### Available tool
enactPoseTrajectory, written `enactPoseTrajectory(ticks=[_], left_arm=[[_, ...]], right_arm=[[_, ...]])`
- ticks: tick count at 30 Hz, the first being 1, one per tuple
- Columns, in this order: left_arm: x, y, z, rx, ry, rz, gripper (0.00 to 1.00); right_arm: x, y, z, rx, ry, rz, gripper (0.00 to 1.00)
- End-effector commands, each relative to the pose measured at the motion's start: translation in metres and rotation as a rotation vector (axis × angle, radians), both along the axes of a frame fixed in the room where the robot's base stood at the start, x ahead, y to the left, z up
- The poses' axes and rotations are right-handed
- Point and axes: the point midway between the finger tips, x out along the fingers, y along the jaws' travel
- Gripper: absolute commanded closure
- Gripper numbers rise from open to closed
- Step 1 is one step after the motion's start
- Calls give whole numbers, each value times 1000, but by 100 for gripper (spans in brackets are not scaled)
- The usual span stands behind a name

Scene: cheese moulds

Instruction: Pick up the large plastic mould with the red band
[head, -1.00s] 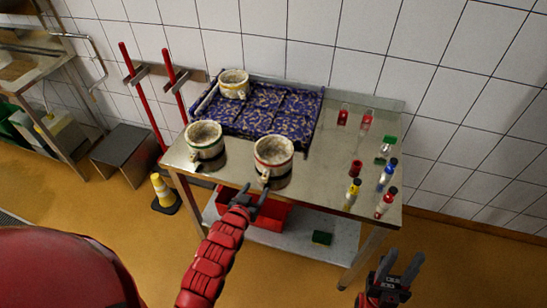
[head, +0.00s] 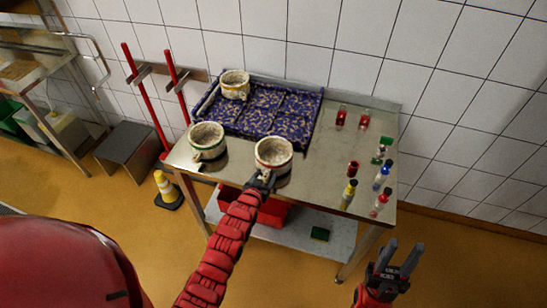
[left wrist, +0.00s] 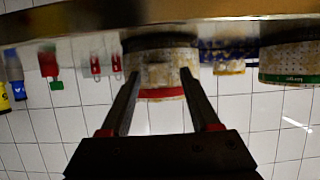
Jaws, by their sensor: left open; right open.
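The large mould with the red band (head: 275,157) stands upright near the front edge of the metal table, mottled cream, with a handle towards the front. In the left wrist view the picture is inverted, and the mould (left wrist: 160,62) with its red band shows between my fingers. My left gripper (head: 262,181) is open at the front of this mould, its fingers spread to either side; contact cannot be told. My right gripper (head: 403,248) is open and empty, in front of the table at the lower right.
A green-banded mould (head: 208,142) stands to the left on the table (head: 318,165). Another mould (head: 235,84) stands at the back on a blue patterned tray (head: 262,103). Several bottles, such as a yellow one (head: 349,194), stand on the right. A red crate (head: 270,213) is below.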

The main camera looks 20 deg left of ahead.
Motion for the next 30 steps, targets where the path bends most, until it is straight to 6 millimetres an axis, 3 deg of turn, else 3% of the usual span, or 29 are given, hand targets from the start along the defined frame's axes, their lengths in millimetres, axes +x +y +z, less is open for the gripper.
enactPoseTrajectory(ticks=[11,21,30], left_arm=[[4,0,-2,-1,0,0,39],[4,0,-2,-1,1,1,100],[4,0,-2,-1,1,1,100]], right_arm=[[0,0,2,0,0,0,59],[0,0,2,0,0,0,59],[0,0,2,0,0,0,59]])
